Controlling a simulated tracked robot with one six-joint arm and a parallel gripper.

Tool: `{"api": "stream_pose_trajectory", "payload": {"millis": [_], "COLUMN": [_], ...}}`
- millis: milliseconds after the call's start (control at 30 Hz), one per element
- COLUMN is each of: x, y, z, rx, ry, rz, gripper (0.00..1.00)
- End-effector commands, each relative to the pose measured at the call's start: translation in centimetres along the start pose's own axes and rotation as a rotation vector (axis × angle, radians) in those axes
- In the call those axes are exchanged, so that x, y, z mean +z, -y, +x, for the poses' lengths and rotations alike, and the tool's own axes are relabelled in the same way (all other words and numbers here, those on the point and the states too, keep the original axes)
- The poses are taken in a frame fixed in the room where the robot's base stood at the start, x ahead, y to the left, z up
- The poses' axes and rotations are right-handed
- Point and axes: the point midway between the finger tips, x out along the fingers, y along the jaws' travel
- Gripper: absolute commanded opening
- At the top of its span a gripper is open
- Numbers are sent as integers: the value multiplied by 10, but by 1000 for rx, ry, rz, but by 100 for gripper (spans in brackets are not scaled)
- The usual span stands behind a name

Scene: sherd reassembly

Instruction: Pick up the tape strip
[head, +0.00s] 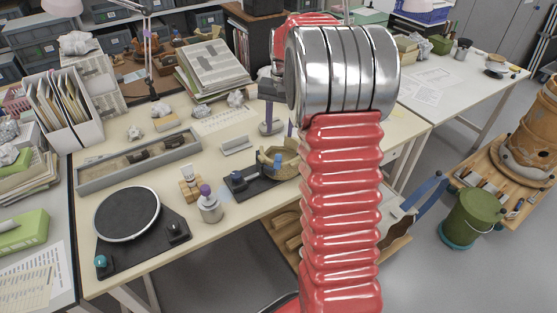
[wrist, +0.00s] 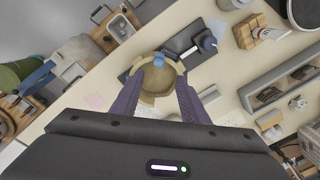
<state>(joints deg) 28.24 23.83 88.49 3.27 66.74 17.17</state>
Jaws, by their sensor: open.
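My gripper (head: 278,132) is open above the table, with its two purple fingers apart. In the wrist view the open gripper (wrist: 160,80) has a tan, bowl-like vessel (wrist: 152,98) showing between and beyond its fingers. A small blue piece (wrist: 160,68) shows at the vessel's far edge. The blue piece (head: 278,161) also shows at the vessel (head: 286,170) in the head view. I cannot tell for sure whether it is the tape strip. Nothing shows held between the fingers.
A black stand (head: 245,184) with a blue knob is beside the vessel. A bottle with a purple cap (head: 209,206), a turntable (head: 127,214) and a long grey tray (head: 105,178) stand to the left. My red arm hides the table's right part.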

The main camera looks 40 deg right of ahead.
Motion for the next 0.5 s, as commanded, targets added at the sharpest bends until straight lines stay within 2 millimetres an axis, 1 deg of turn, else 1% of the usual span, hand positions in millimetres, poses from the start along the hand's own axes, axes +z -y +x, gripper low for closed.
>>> {"api": "stream_pose_trajectory", "payload": {"millis": [33, 100, 300, 400, 500], "x": [1, 1, 0, 1, 0], "y": [0, 0, 0, 0, 0], "z": [9, 20, 50, 60, 65], "rx": [1, 1, 0, 1, 0], "ry": [2, 3, 1, 2, 0], "rz": [0, 0, 0, 0, -1], "gripper": [41, 41, 41, 41, 41]}}
